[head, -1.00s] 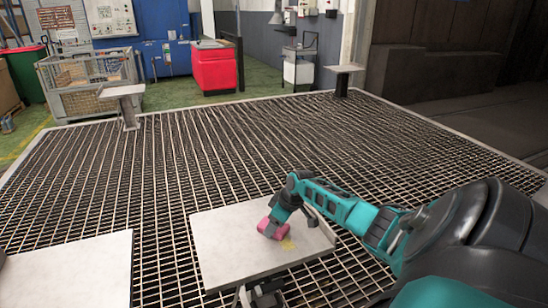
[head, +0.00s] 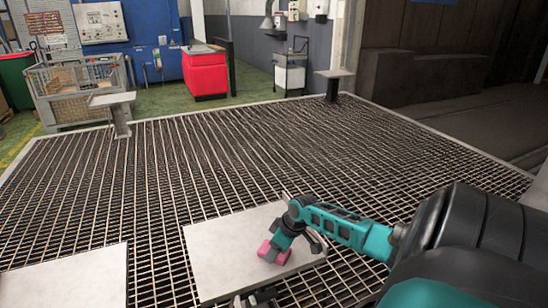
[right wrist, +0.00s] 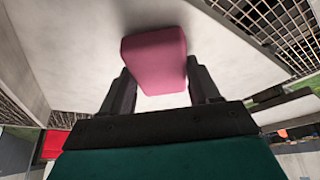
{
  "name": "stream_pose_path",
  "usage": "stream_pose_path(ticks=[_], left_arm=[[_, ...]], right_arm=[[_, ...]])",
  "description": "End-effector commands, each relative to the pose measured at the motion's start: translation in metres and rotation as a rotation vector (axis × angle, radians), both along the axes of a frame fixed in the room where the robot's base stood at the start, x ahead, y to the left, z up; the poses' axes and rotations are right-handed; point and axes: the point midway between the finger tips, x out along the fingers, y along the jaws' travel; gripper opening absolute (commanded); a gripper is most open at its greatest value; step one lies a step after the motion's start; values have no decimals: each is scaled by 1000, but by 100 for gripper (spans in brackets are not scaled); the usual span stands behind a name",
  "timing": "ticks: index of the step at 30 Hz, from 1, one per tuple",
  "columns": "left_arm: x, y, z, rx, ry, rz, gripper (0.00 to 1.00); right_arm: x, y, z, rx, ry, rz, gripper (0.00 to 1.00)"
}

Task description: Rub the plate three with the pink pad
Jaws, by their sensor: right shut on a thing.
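A pale grey plate (head: 215,250) lies flat in front of me, above the grating; I see no number on it. My right gripper (head: 280,247) is over its right part, shut on the pink pad (head: 269,252). In the right wrist view the pad (right wrist: 154,58) sits between the two dark fingers (right wrist: 160,88), with the pale plate surface (right wrist: 60,45) behind it. The pad is at or very close to the plate; I cannot tell if it touches. No yellow mark shows on the visible plate surface. My left gripper is not in view.
Another pale plate (head: 70,280) is at the lower left. A dark bracket (head: 258,297) shows below the near plate's front edge. Small plates on posts stand at the far left (head: 112,99) and far right (head: 335,73). The grating (head: 200,160) between is clear.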

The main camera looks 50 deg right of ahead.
Motion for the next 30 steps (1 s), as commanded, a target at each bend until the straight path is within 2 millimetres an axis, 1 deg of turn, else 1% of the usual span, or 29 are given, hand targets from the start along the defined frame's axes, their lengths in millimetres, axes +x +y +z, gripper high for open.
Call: stream_pose_path(ticks=[4, 9, 14, 25, 30], left_arm=[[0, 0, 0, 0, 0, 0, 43], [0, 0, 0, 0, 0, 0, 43], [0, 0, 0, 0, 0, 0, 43], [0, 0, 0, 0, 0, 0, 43], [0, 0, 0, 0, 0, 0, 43]], right_arm=[[-6, 3, -1, -1, 2, 1, 37], [-19, 10, -1, -1, 1, 3, 37], [-28, 15, -1, -1, -1, 1, 37], [-29, 16, 0, 0, -3, 0, 37], [-29, 15, 13, -3, -4, 1, 37]])
